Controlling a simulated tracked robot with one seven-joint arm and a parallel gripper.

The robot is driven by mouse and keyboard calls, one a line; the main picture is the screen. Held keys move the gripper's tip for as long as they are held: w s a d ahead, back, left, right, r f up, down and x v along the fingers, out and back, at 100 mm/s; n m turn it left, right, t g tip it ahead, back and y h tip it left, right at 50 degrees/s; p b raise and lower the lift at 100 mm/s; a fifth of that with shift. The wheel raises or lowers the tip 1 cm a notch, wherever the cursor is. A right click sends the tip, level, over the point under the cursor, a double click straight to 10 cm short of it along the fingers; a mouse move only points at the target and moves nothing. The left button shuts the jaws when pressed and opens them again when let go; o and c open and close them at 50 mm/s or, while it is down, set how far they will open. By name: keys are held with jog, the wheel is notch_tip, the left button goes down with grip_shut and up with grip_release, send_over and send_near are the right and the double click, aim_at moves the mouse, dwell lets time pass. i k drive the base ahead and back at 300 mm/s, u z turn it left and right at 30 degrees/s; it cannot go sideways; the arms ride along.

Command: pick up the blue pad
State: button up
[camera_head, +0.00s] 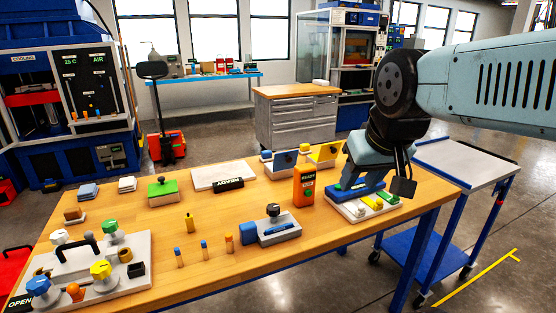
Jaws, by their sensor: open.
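A white holder (338,206) near the table's right end carries yellow pieces (372,202) and a blue bar-shaped part (352,190); I cannot tell whether that blue part belongs to the holder or to my gripper. My gripper (362,184) is open, pointing down just above this holder, far to the right of the light blue pad. Its fingertips are mostly hidden, and I cannot tell whether they touch anything.
An orange box (304,186) stands just left of my gripper. A grey block with a black knob (276,229), small upright pegs, a green block (162,190) and a valve plate (105,248) stand on the table (225,207). A grey-topped cart (467,160) stands right.

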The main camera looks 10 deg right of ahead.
aim_at(266, 155)
jog(key=u, duration=0.2)
jog(key=i, duration=0.9)
jog(key=z, duration=0.1)
